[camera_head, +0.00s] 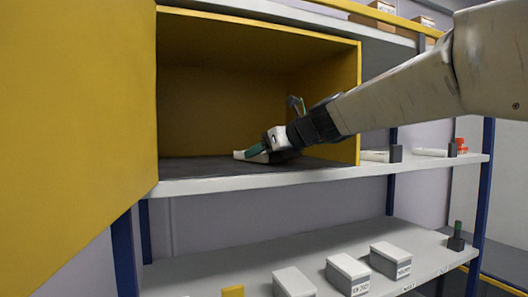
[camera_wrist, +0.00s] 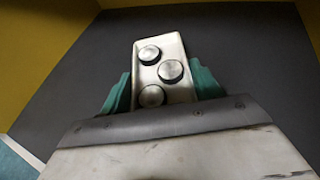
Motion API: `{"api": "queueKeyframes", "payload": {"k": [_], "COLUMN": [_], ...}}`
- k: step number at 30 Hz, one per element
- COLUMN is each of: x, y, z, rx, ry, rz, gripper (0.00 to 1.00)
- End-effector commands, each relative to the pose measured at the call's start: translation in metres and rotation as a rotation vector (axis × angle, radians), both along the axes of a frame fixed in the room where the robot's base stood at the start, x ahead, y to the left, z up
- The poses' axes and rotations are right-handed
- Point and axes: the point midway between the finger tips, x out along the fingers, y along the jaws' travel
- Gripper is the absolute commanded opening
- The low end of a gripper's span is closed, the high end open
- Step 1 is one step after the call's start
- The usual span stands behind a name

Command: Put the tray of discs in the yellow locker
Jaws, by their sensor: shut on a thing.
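The yellow locker (camera_head: 350,100) stands on a shelf with its door (camera_head: 75,120) swung wide open to the left. My gripper (camera_head: 262,150) reaches in from the right and is inside the locker, low over its dark floor (camera_head: 190,170). The small white tray (camera_head: 242,155) is between the fingers. In the wrist view the tray (camera_wrist: 182,45) lies between the two green fingers of my gripper (camera_wrist: 160,88), which are shut on its sides. Three round metallic discs (camera_wrist: 171,71) with dark rims sit in it. I cannot tell whether the tray touches the locker floor.
The locker's right wall (camera_head: 345,125) is close to my arm. White and dark items (camera_head: 380,155) lie on the shelf to the right. Several grey boxes (camera_head: 348,272) stand on the lower shelf (camera_head: 225,270). The locker floor around the tray is clear.

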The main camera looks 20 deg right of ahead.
Motion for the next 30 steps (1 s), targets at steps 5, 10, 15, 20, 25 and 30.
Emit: {"api": "queueKeyframes", "payload": {"k": [5, 10, 15, 20, 25, 30], "x": [0.0, 0.0, 0.0, 0.0, -0.022, -0.055], "y": [0.0, 0.0, 0.0, 0.0, -0.01, -0.024], "z": [-0.002, -0.003, -0.003, 0.001, 0.012, 0.026], "rx": [0.0, -0.001, 0.0, 0.0, 0.0, -0.002], "ry": [0.0, 0.0, 0.0, 0.0, -0.003, -0.003], "rz": [0.0, 0.001, 0.001, 0.0, -0.003, -0.004], "gripper": [0.37, 0.85, 0.85, 0.85, 0.85, 0.85]}}
